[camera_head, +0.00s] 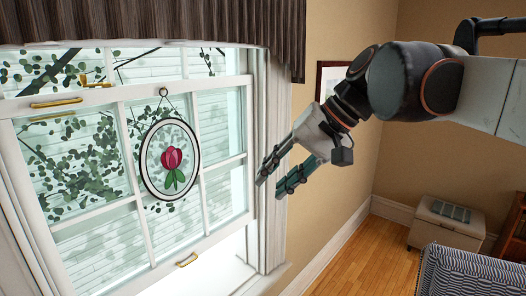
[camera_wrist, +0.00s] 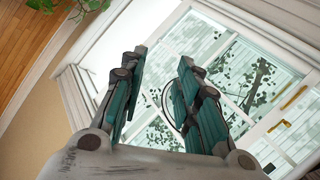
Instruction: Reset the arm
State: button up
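My arm reaches in from the right in the head view. My gripper (camera_head: 268,184) hangs in the air in front of the right side of the window frame, its fingers pointing left and down. In the wrist view my gripper (camera_wrist: 160,62) shows two teal fingers standing apart with nothing between them. Behind them is the window (camera_wrist: 225,60). In the head view the window (camera_head: 120,245) has white bars and brass hardware. An oval hanging ornament (camera_head: 152,160) with a red tulip hangs at the window, left of my gripper and apart from it.
A dark curtain valance (camera_head: 150,20) spans the window top. A framed picture (camera_head: 330,80) hangs on the tan wall behind my arm. A pale box seat (camera_head: 447,222), a striped blue seat (camera_head: 470,272) and a wooden shelf (camera_head: 512,235) stand at right. Wooden floor (camera_head: 370,255) is clear between.

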jog(key=s+d+f+t+h+b, duration=0.1)
jog(key=s+d+f+b, duration=0.3)
jog(key=f, duration=0.9)
jog(key=s+d+f+t+h+b, duration=0.2)
jog(key=s+d+f+h+b, duration=0.2)
jog(key=f, duration=0.9)
jog(key=s+d+f+t+h+b, duration=0.2)
jog(key=s+d+f+b, duration=0.3)
jog(key=f, duration=0.9)
jog(key=d+b, duration=0.3)
jog(key=d, duration=0.1)
jog(key=shift+s+d+n, duration=0.2)
jog(key=shift+s+n, duration=0.1)
jog(key=shift+n, duration=0.1)
